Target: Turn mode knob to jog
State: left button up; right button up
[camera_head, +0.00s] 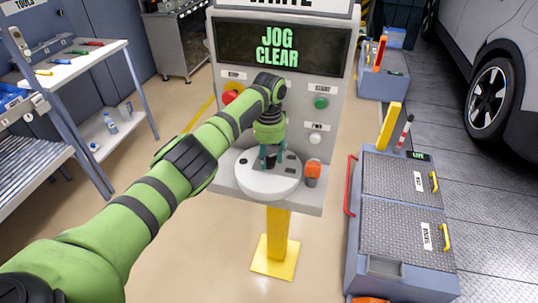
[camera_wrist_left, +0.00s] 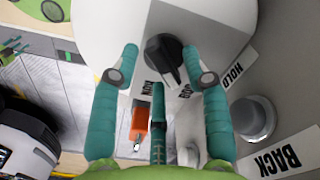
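The control stand (camera_head: 333,150) has a dark screen (camera_head: 283,47) with green letters reading JOG CLEAR. A black mode knob (camera_wrist_left: 165,58) sits on the stand's round white dial (camera_wrist_left: 137,20), which also shows in the head view (camera_head: 268,185). My left gripper (camera_head: 270,158) is over the dial and hides most of the knob there. In the left wrist view its green fingers (camera_wrist_left: 162,65) are spread, with the knob between the two upper tips and a visible gap on each side. My right gripper is out of view.
A green button (camera_head: 321,103), a white button (camera_head: 315,138) and an orange part (camera_head: 312,174) are on the stand's right side. A grey cart (camera_head: 405,205) stands to the right, a white table (camera_head: 85,62) to the left.

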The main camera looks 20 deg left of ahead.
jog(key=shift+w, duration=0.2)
pick_arm(q)
notch_tip(320, 180, up, 12)
dwell(0.5)
dwell(0.4)
